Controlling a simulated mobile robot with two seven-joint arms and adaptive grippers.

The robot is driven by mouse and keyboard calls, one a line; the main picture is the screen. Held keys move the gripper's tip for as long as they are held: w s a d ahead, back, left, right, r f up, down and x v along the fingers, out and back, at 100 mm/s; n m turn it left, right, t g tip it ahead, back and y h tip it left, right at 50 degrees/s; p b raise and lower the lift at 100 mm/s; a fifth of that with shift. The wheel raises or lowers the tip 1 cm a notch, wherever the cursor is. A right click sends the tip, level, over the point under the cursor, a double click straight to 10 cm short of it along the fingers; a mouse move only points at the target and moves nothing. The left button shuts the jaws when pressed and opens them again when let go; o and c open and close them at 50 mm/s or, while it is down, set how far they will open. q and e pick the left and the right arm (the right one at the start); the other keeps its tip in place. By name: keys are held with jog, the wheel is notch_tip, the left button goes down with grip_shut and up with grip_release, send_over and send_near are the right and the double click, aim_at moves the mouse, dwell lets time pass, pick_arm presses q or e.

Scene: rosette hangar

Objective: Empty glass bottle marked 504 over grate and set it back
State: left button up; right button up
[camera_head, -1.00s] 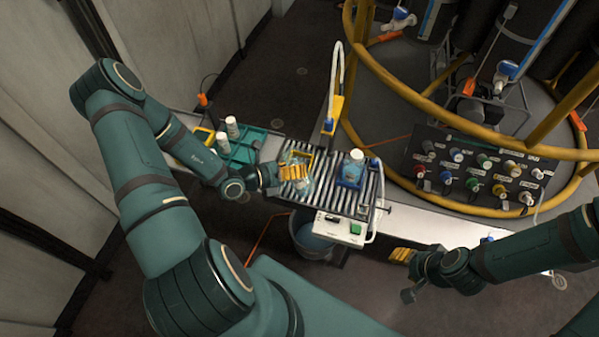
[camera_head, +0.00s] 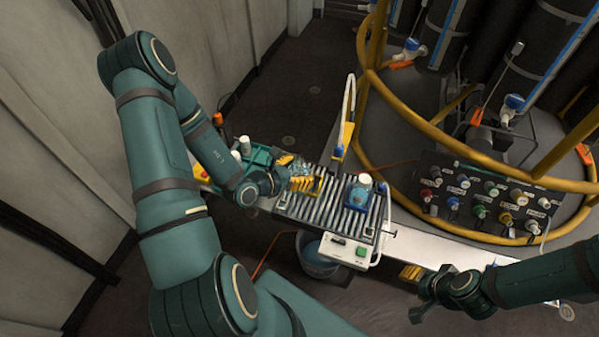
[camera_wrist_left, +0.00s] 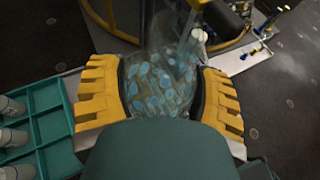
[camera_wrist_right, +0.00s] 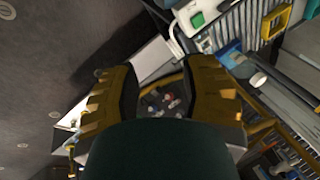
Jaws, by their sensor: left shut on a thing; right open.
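The clear glass bottle (camera_wrist_left: 158,88), with blue patches showing on or in it, is between the yellow fingers of my left gripper (camera_wrist_left: 160,95), which is shut on it. In the head view the left gripper (camera_head: 288,175) holds the glass near the left end of the slatted metal grate (camera_head: 335,212), largely hiding it. I cannot read a 504 mark or tell how far the bottle tilts. My right gripper (camera_head: 412,272) is open and empty, right of the grate; its fingers (camera_wrist_right: 160,95) are spread in the right wrist view.
A white-capped bottle sits in a blue holder (camera_head: 357,196) on the grate's right part. A teal rack (camera_wrist_left: 55,128) with white-capped bottles stands left. A grey bucket (camera_head: 316,262) is below. Yellow rails (camera_head: 440,135) curve behind the right side.

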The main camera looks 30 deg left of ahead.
pick_arm(q)
jog(key=shift+w+a+f, duration=0.1)
jog(key=shift+w+f, duration=0.15)
jog(key=shift+f, duration=0.05)
jog(key=w+a+f+b, duration=0.3)
jog(key=w+f+b, duration=0.7)
jog(key=w+f, duration=0.1)
jog(key=shift+f, duration=0.25)
pick_arm(e)
notch_tip(320, 180, down, 10)
jog(key=s, duration=0.1)
jog(key=shift+s+a+g, duration=0.2)
jog(key=shift+s+g, duration=0.1)
jog(key=shift+s, duration=0.1)
pick_arm(q)
jog(key=shift+d, duration=0.1)
jog(key=shift+s+f, duration=0.1)
jog(key=shift+f, duration=0.2)
pick_arm(e)
jog(key=shift+f, duration=0.2)
pick_arm(q)
jog(key=shift+f, duration=0.1)
